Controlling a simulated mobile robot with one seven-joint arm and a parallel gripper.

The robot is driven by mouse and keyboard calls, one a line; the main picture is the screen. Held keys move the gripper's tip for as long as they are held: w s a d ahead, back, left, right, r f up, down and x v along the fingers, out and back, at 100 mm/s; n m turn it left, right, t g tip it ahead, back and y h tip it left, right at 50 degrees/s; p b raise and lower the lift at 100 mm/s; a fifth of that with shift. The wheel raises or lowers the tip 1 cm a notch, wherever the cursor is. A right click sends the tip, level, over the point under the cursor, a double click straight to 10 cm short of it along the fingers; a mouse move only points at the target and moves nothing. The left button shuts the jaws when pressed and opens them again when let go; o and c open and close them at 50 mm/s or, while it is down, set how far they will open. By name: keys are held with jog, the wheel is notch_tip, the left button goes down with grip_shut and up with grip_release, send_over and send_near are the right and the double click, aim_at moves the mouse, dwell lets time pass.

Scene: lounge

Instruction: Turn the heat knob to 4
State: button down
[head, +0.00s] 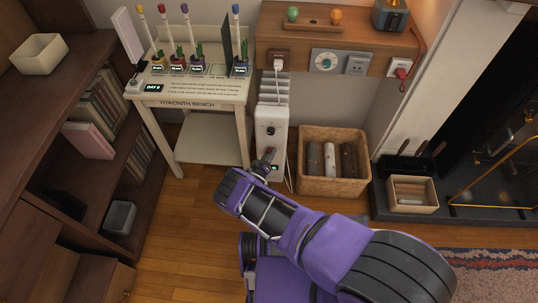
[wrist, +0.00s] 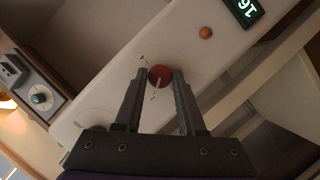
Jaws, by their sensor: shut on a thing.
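The white heater (head: 270,125) stands on the floor between the bench and the log basket, with a dark knob (head: 271,131) high on its front. In the wrist view, a red knob (wrist: 159,77) with a pale pointer line sits on the white panel (wrist: 190,50). Small marks surround it, too small to read. My gripper (wrist: 160,75) is shut on the red knob, one finger on each side. In the head view, my gripper (head: 266,160) is at the heater's lower front and hides the red knob.
A lit display (wrist: 243,10) and a small orange round part (wrist: 205,33) are beside the red knob. A white bench (head: 200,100) stands left of the heater. A log basket (head: 332,185) stands close on its right. Wooden floor is clear in front of the bench.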

jog(key=shift+d+m+y, duration=0.1)
jog(key=shift+m+y, duration=0.2)
jog(key=m+y, duration=0.3)
jog(key=m, duration=0.1)
jog(key=m+y, duration=0.3)
jog(key=m, duration=0.2)
jog(key=d+m+t+y, duration=0.1)
jog(key=m+y, duration=0.2)
jog(key=m, duration=0.2)
jog(key=shift+f, duration=0.1)
dwell(0.8)
dwell(0.3)
jog(key=c, duration=0.5)
grip_release()
jog(key=shift+s, duration=0.1)
